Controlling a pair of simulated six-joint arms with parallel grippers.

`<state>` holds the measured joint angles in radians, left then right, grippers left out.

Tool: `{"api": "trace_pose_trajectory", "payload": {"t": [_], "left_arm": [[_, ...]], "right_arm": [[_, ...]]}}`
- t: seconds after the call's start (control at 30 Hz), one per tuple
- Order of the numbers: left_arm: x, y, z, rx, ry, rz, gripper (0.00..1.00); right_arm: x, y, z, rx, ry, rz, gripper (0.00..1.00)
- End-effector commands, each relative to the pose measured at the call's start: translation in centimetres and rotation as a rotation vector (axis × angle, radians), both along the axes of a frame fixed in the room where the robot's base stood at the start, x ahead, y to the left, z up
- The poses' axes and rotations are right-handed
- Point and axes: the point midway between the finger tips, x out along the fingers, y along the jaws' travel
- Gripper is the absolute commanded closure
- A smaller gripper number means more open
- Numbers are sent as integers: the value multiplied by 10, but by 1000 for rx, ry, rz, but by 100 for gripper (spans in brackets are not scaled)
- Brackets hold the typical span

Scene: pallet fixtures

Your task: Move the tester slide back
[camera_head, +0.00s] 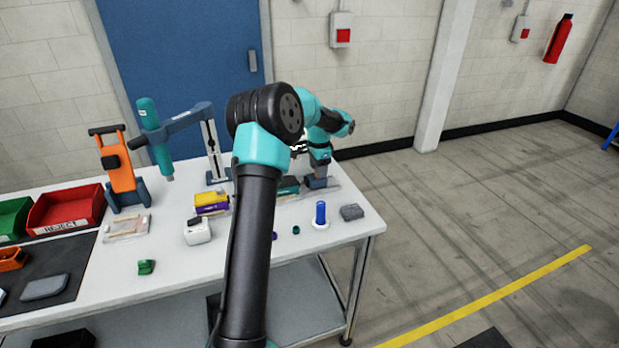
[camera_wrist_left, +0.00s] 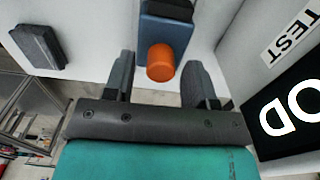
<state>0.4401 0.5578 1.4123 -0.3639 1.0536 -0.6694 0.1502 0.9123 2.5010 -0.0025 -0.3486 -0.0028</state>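The tester slide is a dark blue block with an orange knob. In the left wrist view the slide (camera_wrist_left: 163,28) is at top centre and its knob (camera_wrist_left: 160,62) sits between my fingertips. My left gripper (camera_wrist_left: 158,75) is open around the knob, with a gap on each side. In the head view my left gripper (camera_head: 320,167) points down over the slide (camera_head: 316,183) at the table's back right. The tester (camera_head: 288,185) is partly hidden by my arm there. The wrist view shows a TEST label (camera_wrist_left: 292,38) and a black panel (camera_wrist_left: 285,120). My right gripper is not in view.
A grey block (camera_head: 352,212) and a blue cylinder (camera_head: 320,212) on a white base stand in front of the slide. Yellow and purple boxes (camera_head: 211,203), a white device (camera_head: 197,231) and a red bin (camera_head: 66,209) are further left. The table's right edge is close.

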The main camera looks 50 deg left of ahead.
Motion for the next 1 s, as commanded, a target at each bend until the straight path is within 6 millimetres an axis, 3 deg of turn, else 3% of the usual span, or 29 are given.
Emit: {"api": "trace_pose_trajectory", "payload": {"t": [0.7,1.0], "left_arm": [[1,1,48,4,-6,0,49],[1,0,59,3,-5,-1,49]], "right_arm": [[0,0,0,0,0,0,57],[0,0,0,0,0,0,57]]}}
